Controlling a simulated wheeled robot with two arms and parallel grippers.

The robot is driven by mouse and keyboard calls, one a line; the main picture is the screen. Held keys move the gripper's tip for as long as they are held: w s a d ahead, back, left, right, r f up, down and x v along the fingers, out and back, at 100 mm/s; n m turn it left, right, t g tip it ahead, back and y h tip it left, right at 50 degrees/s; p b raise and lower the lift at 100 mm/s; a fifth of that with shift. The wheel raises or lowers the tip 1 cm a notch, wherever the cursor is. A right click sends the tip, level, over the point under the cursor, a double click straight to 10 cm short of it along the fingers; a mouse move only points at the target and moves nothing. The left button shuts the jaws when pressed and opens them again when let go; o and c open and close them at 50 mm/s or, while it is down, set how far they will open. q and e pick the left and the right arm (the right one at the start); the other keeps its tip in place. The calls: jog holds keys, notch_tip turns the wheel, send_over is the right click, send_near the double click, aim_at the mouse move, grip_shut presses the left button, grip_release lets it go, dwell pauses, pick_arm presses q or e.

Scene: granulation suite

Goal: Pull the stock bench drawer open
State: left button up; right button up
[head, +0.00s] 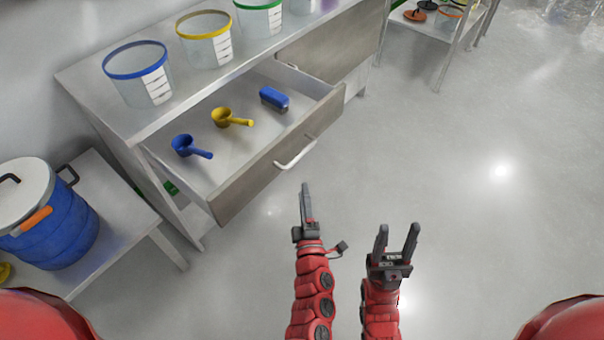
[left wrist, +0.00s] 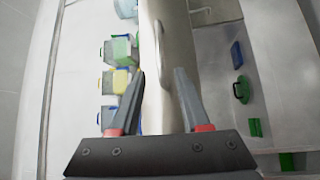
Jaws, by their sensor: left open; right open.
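The stock bench drawer (head: 257,177) stands pulled out from under the bench top in the head view. Its pale bar handle (head: 295,153) is on the front face. A blue scoop (head: 186,147), a yellow scoop (head: 228,118) and a blue block-like item (head: 273,98) lie inside. My left gripper (head: 305,188) is open and empty, just in front of the drawer and apart from the handle. In the left wrist view a pale curved handle (left wrist: 159,40) shows beyond its open fingertips (left wrist: 161,72). My right gripper (head: 397,230) is open and empty, further right.
Clear buckets with blue (head: 140,75), yellow (head: 206,40) and green rims stand on the bench top (head: 95,85). A blue drum (head: 50,225) sits on a low stand at left. Another table (head: 425,22) stands at the back. The floor (head: 480,220) to the right is clear.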

pick_arm(q)
jog(key=s, duration=0.4)
jog(key=shift+s+d+f, duration=0.2)
jog(key=shift+d+f, duration=0.05)
jog(key=shift+f, duration=0.05)
